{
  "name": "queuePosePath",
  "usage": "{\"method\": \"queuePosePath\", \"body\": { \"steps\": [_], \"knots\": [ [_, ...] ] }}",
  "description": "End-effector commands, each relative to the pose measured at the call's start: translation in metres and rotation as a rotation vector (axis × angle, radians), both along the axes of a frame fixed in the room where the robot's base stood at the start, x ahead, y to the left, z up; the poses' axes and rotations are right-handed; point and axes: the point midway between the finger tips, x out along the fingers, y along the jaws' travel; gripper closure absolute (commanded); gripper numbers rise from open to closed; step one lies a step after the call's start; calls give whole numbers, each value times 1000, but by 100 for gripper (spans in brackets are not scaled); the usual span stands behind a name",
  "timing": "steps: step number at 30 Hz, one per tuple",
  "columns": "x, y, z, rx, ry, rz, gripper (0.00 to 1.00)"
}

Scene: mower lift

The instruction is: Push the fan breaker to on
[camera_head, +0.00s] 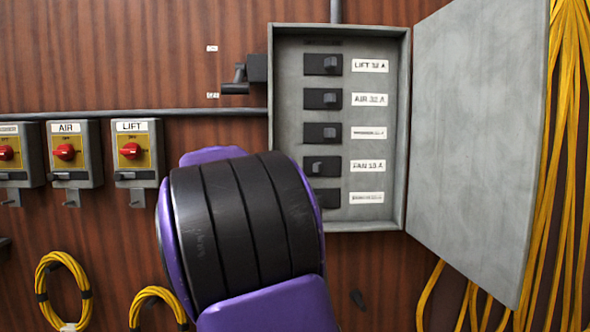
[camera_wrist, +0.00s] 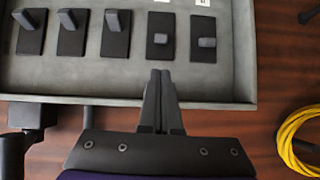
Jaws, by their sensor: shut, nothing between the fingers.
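The fan breaker (camera_head: 322,166) is the fourth black switch down in the open grey panel box, beside the label FAN. Its small lever sits toward the left, unlike the levers of the breakers above it. In the wrist view the fan breaker (camera_wrist: 161,51) is fourth from the left, its grey lever near the middle. My gripper (camera_wrist: 160,75) is shut and empty, its fingertips just below that breaker in the picture and over the box's inner edge. I cannot tell whether they touch. In the head view my arm hides the gripper fingers.
The lift breaker (camera_head: 323,64), air breaker (camera_head: 322,99) and third breaker (camera_head: 322,133) are above; a fifth (camera_wrist: 204,41) is alongside. The box door (camera_head: 475,130) stands open right. Red-knob switches (camera_head: 130,150) are left. Yellow cables (camera_head: 565,150) hang right.

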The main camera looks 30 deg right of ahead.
Motion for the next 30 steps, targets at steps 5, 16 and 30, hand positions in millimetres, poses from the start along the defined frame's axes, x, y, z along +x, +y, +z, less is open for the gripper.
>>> {"method": "queuePosePath", "body": {
  "steps": [5,16,30],
  "knots": [
    [1,-5,-2,-31,15,-6,100],
    [2,-8,-2,-31,15,-7,100],
    [30,-78,-1,-32,16,-8,100]
  ]
}}
